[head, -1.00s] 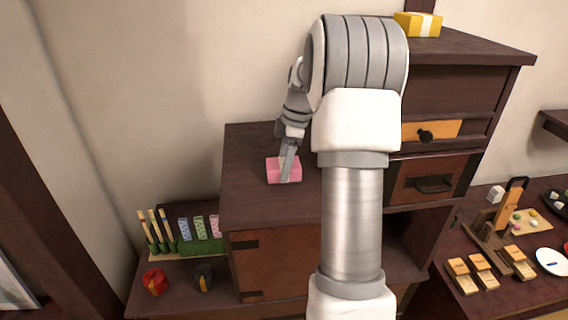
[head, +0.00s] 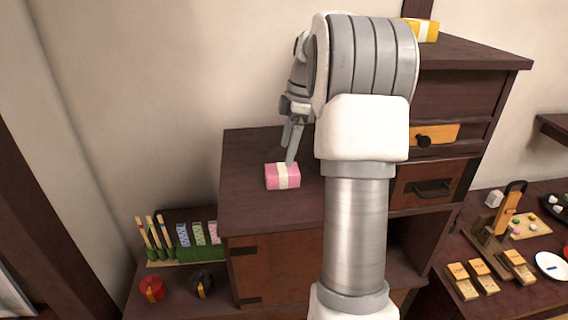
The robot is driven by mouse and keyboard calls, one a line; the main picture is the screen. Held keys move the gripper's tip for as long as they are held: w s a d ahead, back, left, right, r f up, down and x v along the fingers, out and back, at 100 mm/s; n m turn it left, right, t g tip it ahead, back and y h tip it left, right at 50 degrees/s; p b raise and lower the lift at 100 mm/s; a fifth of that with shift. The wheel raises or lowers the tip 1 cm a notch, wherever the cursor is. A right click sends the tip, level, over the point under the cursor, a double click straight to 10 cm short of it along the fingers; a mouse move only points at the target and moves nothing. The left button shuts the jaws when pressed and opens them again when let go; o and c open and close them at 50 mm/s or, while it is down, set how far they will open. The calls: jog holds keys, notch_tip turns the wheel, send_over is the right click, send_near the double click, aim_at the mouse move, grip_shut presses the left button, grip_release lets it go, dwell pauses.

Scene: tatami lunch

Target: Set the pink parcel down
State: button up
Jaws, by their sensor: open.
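The pink parcel (head: 271,178) with a pale band around it rests on the lower dark wood top of the cabinet (head: 245,205), left of my arm. My gripper (head: 291,150) is open and empty. In the picture its fingers end just above and behind the parcel's right part, apart from its grip. I cannot tell whether a fingertip still touches the parcel. My arm hides the right part of this cabinet top.
A yellow parcel (head: 427,31) sits on the higher cabinet top at the back right. A red round item (head: 152,288) and a dark one (head: 202,283) stand on the lower shelf at left. Wooden blocks (head: 463,281) and a white plate (head: 552,266) lie on the right table.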

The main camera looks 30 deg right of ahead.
aim_at(292, 168)
jog(key=v, duration=0.5)
dwell(0.4)
